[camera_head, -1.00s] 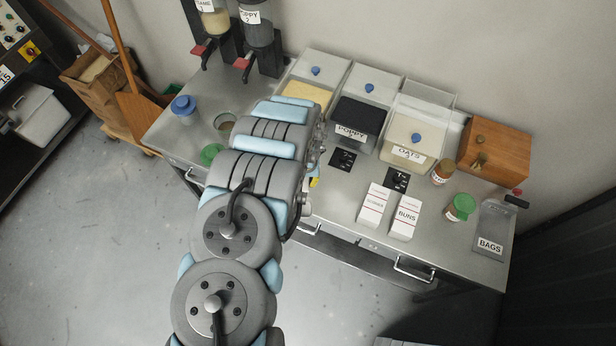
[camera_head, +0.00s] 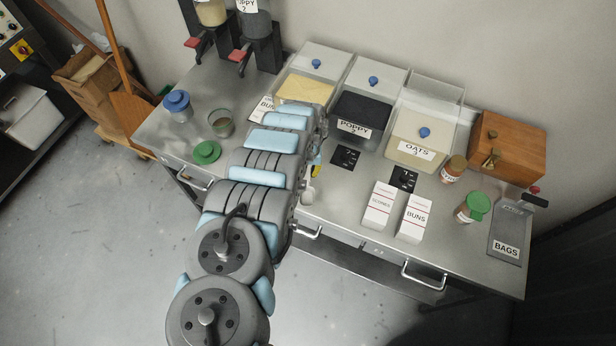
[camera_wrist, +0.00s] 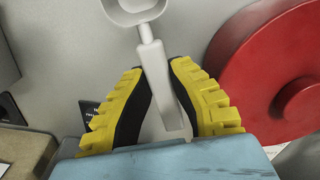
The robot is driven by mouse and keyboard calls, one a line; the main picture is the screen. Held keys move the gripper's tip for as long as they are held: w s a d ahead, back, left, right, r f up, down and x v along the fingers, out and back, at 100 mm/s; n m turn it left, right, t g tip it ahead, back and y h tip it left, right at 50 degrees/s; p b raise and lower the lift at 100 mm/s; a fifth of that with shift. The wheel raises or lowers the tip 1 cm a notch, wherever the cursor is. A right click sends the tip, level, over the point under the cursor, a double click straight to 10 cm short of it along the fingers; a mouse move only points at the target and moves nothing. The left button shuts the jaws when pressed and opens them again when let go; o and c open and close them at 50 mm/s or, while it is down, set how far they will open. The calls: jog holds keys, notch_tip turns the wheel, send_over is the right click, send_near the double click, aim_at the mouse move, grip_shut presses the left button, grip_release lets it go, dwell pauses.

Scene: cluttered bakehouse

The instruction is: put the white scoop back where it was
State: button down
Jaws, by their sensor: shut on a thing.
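The white scoop (camera_wrist: 153,62) is in my gripper (camera_wrist: 157,85). Its handle runs between the two yellow-and-black fingers, which are shut on it, and its bowl points to the top of the wrist view. In the head view, a small pale part of the scoop (camera_head: 308,193) shows beside my gripper (camera_head: 315,172), near the front edge of the steel counter (camera_head: 335,208). The arm hides most of the gripper there. The spot where the scoop was before cannot be told from these frames.
Bins of yellow grain (camera_head: 305,90), poppy (camera_head: 361,112) and oats (camera_head: 415,145) stand at the back. SCORES-like (camera_head: 378,206) and BUNS cartons (camera_head: 414,219) stand in front, right of my gripper. A green lid (camera_head: 206,152) lies left of my arm. A large red round thing (camera_wrist: 275,75) fills the wrist view's right.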

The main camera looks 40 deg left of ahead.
aim_at(308, 171)
jog(key=shift+w+a+f+b, duration=0.15)
jog(key=shift+f+b, duration=0.35)
jog(key=shift+b, duration=0.1)
notch_tip(308, 171, down, 3)
jog(key=b, duration=0.2)
jog(key=shift+w+r+b, duration=0.1)
jog(key=shift+r+b, duration=0.05)
jog(key=shift+b, duration=0.15)
jog(key=shift+f, duration=0.2)
jog(key=c, duration=1.1)
grip_release()
jog(key=shift+r, duration=0.1)
jog(key=shift+r, duration=0.2)
jog(key=shift+r+b, duration=0.7)
jog(key=shift+r, duration=5.2)
jog(key=shift+a+r, duration=0.1)
